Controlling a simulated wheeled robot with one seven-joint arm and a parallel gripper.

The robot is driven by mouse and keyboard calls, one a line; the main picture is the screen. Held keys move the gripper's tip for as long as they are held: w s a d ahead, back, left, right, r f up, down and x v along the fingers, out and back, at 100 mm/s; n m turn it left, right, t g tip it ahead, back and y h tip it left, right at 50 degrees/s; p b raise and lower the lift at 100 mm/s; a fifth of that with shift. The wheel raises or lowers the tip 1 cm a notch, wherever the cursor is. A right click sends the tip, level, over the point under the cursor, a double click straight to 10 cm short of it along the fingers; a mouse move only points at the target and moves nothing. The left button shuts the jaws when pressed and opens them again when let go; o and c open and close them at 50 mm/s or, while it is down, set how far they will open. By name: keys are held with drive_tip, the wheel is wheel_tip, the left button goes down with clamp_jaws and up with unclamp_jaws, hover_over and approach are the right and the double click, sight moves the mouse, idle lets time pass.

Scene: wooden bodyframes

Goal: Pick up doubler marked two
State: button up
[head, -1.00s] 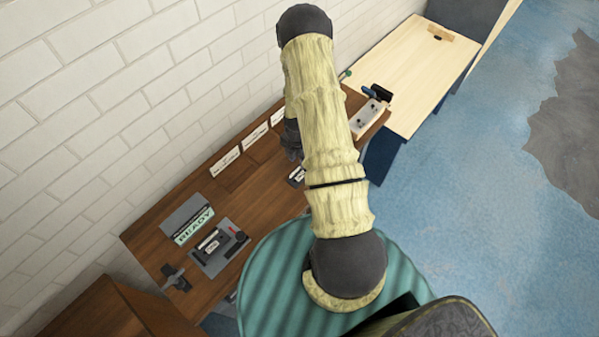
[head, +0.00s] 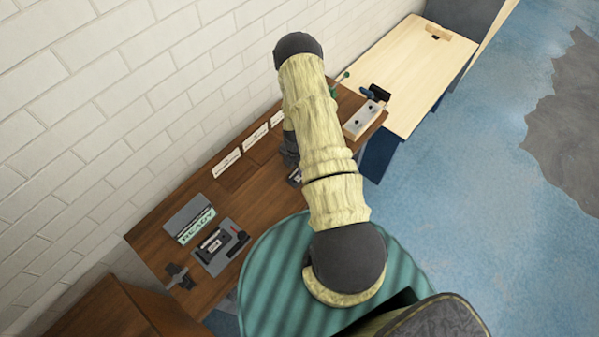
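My gripper (head: 290,158) is a dark shape beside my arm, low over the brown wooden bench (head: 250,187). My arm hides much of it, and its fingers cannot be made out. A small dark piece with a white label (head: 295,177) lies on the bench just below my gripper in the picture, partly covered by my arm. Its marking is too small to read, so I cannot tell whether it is the doubler marked two. Whether my gripper touches it is not clear.
White cards (head: 226,163) stand along the wall side of the bench. A READY sign (head: 196,226), a grey fixture (head: 220,247) and a dark tool (head: 178,276) are at the near left. A pale block with holes (head: 364,119) sits at the far end, before a light wooden table (head: 415,75).

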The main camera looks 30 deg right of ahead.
drive_tip(key=shift+w+a, duration=0.1)
drive_tip(key=shift+a, duration=0.05)
drive_tip(key=shift+s+d, duration=0.2)
drive_tip(key=shift+d, duration=0.05)
clamp_jaws()
drive_tip(key=shift+a, duration=0.1)
drive_tip(key=shift+r, duration=0.15)
drive_tip(key=shift+w+r+b, duration=0.1)
drive_tip(key=shift+r+b, duration=0.25)
drive_tip(key=shift+r, duration=0.2)
wheel_tip(320, 180, up, 9)
drive_tip(key=b, duration=0.3)
drive_tip(key=shift+f, duration=0.15)
